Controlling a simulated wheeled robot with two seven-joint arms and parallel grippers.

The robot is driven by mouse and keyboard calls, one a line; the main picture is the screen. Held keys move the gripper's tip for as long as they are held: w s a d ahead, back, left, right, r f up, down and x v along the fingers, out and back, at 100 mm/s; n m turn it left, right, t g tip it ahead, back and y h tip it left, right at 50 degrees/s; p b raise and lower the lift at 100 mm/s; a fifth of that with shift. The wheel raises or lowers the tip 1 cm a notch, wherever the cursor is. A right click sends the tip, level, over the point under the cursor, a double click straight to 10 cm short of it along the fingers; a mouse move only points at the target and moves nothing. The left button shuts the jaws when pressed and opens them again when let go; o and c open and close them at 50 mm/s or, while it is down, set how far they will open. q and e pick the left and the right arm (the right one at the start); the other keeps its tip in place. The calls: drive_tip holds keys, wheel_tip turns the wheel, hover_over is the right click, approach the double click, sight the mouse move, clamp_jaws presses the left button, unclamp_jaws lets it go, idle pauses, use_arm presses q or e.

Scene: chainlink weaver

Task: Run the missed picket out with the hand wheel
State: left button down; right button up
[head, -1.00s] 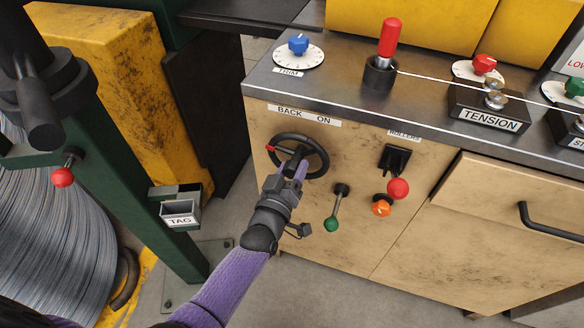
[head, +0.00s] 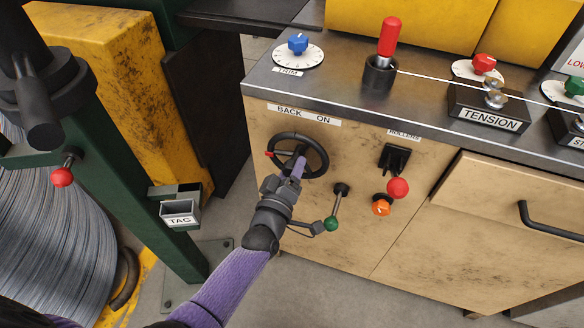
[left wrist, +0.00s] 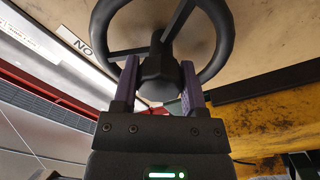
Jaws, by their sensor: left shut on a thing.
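The black hand wheel (head: 323,155) is on the tan front panel under the "BACK ON" label (head: 304,115). It has spokes, a central hub and a small red mark on its left rim. My left gripper (head: 294,168) is shut on the wheel's hub from the front. In the left wrist view the two purple fingers of the left gripper (left wrist: 159,88) lie on either side of the hub, with the rim of the wheel (left wrist: 224,40) beyond. A thin wire (head: 430,81) runs across the counter. I cannot make out the missed picket. My right gripper is out of view.
A tag box (head: 180,213) on a green post (head: 140,190) stands left. The counter (head: 345,105) overhangs above.

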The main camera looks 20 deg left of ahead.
use_arm(q)
drive_tip(key=shift+c, duration=0.7)
unclamp_jaws()
drive_tip(key=shift+s, duration=0.25)
drive_tip(key=s+p, duration=0.3)
drive_tip(key=s, duration=0.6)
drive_tip(key=shift+s+a+f, duration=0.15)
drive_tip(key=shift+s+f, duration=0.05)
drive_tip(key=shift+f, duration=0.05)
